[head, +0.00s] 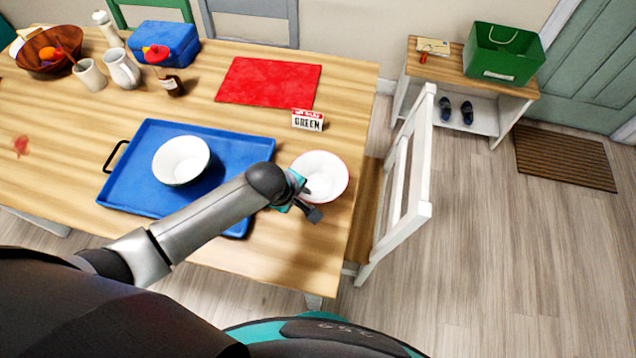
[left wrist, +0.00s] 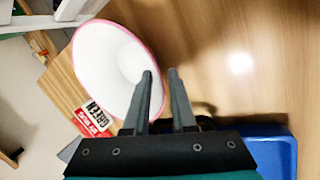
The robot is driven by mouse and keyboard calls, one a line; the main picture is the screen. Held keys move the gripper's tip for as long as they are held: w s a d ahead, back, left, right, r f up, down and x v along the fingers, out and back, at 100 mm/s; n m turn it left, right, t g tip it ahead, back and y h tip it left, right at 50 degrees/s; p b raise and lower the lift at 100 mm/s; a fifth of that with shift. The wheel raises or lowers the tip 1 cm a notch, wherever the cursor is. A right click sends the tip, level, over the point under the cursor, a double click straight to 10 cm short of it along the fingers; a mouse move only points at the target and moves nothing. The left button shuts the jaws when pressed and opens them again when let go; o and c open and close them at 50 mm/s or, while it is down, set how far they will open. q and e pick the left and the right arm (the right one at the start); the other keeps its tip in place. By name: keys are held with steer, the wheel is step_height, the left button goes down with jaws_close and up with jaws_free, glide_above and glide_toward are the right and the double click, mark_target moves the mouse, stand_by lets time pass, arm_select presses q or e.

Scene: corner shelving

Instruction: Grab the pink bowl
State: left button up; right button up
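The pink bowl (head: 325,170) has a white inside and a thin pink rim. It sits on the wooden table near the right edge in the head view. In the left wrist view the bowl (left wrist: 105,65) fills the upper left. My left gripper (head: 312,200) is at the bowl's near side. In the left wrist view its two fingers (left wrist: 161,75) are apart, one over the bowl's inside and the other just outside the rim. The rim appears to lie between them; I cannot tell whether they touch it. My right gripper is not in view.
A blue tray (head: 130,190) holding another white bowl (head: 181,160) lies left of my left gripper. A card reading GREEN (head: 307,121) stands behind the pink bowl. A red mat (head: 268,82) lies farther back. A white chair (head: 408,185) stands at the table's right side.

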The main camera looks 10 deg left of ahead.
arm_select(q)
steer(key=shift+w+d+f, duration=0.1)
steer(key=shift+w+f, duration=0.15)
steer(key=shift+f, duration=0.45)
jaws_close()
steer(key=shift+s+f, duration=0.2)
steer(key=shift+s, duration=0.05)
stand_by(0.7)
